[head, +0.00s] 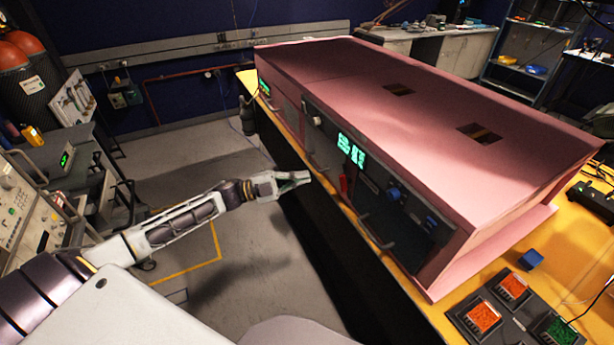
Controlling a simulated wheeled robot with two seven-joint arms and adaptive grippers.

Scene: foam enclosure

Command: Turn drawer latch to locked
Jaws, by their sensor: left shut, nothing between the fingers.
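The pink foam enclosure (430,90) stands on a yellow table, its dark front panel facing left toward my arm. The panel carries drawer handles (376,236), a small red part (343,183), a blue knob (393,193) and a pale round knob (317,121). I cannot tell for certain which of these is the drawer latch or how it is turned. My left gripper (303,178) is shut and empty, its tip pointing right, close in the picture to the panel's lower edge and left of the red part. My right gripper is not in view.
Green-lit displays (351,150) glow on the panel. The yellow table (560,240) holds a blue cube (530,259) and a dark tray with orange and green compartments (462,313) at the right. Open floor (200,150) lies left of the table; instrument benches stand farther left.

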